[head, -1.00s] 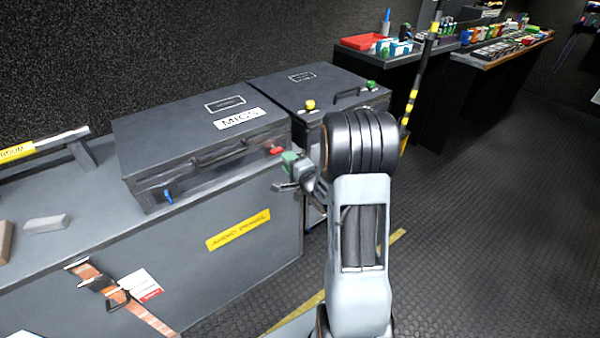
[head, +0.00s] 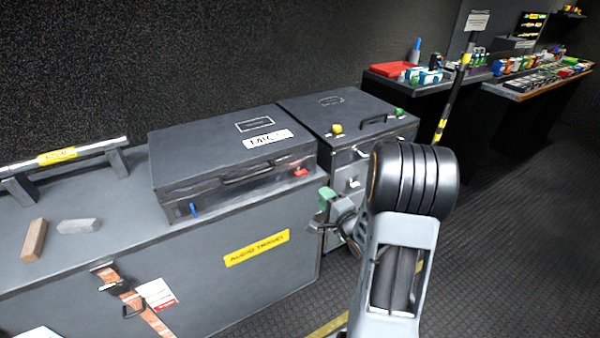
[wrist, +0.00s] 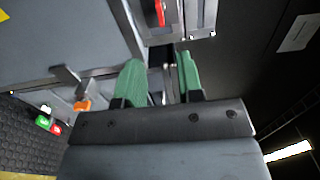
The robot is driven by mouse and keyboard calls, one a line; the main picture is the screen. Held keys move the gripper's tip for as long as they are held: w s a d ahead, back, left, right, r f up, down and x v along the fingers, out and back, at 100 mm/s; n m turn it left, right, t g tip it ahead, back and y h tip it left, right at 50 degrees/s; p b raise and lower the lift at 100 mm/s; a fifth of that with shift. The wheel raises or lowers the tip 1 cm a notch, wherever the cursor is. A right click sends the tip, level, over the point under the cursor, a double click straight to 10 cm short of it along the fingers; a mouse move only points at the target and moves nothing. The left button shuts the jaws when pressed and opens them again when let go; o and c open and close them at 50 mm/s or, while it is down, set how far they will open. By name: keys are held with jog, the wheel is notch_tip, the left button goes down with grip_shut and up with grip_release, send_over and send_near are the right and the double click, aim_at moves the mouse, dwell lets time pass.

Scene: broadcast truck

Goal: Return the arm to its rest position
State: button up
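My arm rises at the lower right of the head view, bent at a black ribbed joint. My gripper (head: 326,206) is mostly hidden behind it; a green fingertip shows just right of the workbench's end. In the wrist view the two green fingers of my gripper (wrist: 160,74) stand apart, with nothing seen held between them. My gripper is apart from the black case (head: 232,150) on the bench.
The grey bench (head: 190,270) fills the lower left, with a wooden block (head: 34,240) and a grey block (head: 78,226) on it. A dark cabinet (head: 350,112) with yellow and green knobs stands behind my arm. Open floor (head: 510,240) lies at the right.

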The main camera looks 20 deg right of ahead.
jog(key=s+d+f+n+g+h, duration=0.2)
jog(key=d+f+n+g+h, duration=0.15)
jog(key=f+g, duration=0.35)
jog(key=s+r+n+g+h+p, duration=0.1)
jog(key=s+n+g+h+p, duration=0.15)
jog(key=s+n+g, duration=0.2)
jog(key=s+a+r+n+g+y+p, duration=0.1)
jog(key=s+a+r+n+p, duration=0.2)
jog(key=a+r, duration=0.3)
jog(key=s+a+r+n+y+p, duration=0.1)
jog(key=s+a+r+n+p, duration=0.2)
jog(key=r, duration=0.9)
jog(key=s+a+r+n+g+y+p, duration=0.1)
jog(key=s+a+r+n+p, duration=0.2)
jog(key=a+r+p, duration=0.3)
notch_tip(320, 180, up, 3)
jog(key=s+a, duration=0.1)
jog(key=a, duration=0.2)
jog(key=shift+s+r+g+y, duration=0.15)
jog(key=shift+g+y, duration=0.2)
jog(key=shift+y, duration=0.05)
jog(key=shift+d, duration=0.25)
